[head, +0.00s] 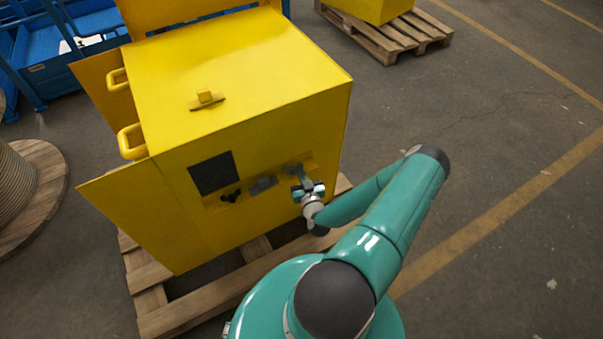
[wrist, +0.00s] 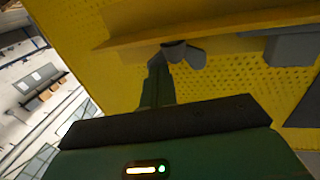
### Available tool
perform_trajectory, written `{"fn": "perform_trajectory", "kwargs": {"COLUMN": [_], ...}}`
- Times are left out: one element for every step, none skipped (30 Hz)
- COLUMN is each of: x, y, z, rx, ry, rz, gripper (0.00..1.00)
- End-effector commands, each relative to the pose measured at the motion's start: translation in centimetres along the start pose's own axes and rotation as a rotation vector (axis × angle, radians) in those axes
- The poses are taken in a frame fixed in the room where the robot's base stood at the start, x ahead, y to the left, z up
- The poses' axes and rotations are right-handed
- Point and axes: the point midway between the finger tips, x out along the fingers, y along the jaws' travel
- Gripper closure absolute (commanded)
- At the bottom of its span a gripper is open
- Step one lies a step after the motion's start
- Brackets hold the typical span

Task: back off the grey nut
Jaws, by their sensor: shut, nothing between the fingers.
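The yellow cabinet (head: 240,80) has a recess in its front face with small fittings in it. A small grey part (head: 293,168), perhaps the grey nut, is at the recess's right end, partly hidden by my gripper (head: 298,184). In the wrist view, a rounded grey piece with a wing-like lobe (wrist: 195,56) sits under a yellow ledge, just past the tip of my gripper (wrist: 157,62). The fingers are shut and look empty. They overlap the grey piece's left edge in the picture; I cannot tell whether they touch it.
A grey block (head: 264,184), black knobs (head: 231,195) and a dark square panel (head: 211,173) lie left along the cabinet front. The wrist view shows a grey block (wrist: 290,49) at the right. The cabinet stands on a wooden pallet (head: 165,316). Floor to the right is clear.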

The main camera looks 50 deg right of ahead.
Motion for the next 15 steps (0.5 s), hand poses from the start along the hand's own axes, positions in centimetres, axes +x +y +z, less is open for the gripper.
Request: {"fn": "perform_trajectory", "kwargs": {"x": [0.3,0.6,0.9,1.0,1.2,1.3,1.4,1.5,1.6,1.6,1.7,1.7,1.8,1.8,1.8], "y": [0.1,0.1,0.2,0.2,0.3,0.3,0.4,0.5,0.6,0.6,0.7,0.8,0.8,0.8,0.8], "z": [-0.1,-0.1,-0.1,-0.1,-0.1,-0.1,-0.1,-0.1,-0.1,-0.1,-0.1,-0.1,-0.1,-0.1,-0.1], "rx": [-0.008,-0.009,-0.009,-0.009,-0.008,-0.006,-0.006,-0.006,-0.005,-0.005,-0.005,-0.004,-0.004,-0.003,-0.003], "ry": [0.002,0.003,0.002,0.001,0.001,0.001,0.001,0.002,0.002,0.002,0.002,0.002,0.002,0.003,0.003], "rz": [-0.024,-0.041,-0.063,-0.076,-0.082,-0.083,-0.080,-0.080,-0.079,-0.079,-0.077,-0.076,-0.075,-0.074,-0.074], "gripper": [1.00,1.00,1.00,1.00,1.00,1.00,1.00,1.00,1.00,1.00,1.00,1.00,1.00,1.00,1.00]}}
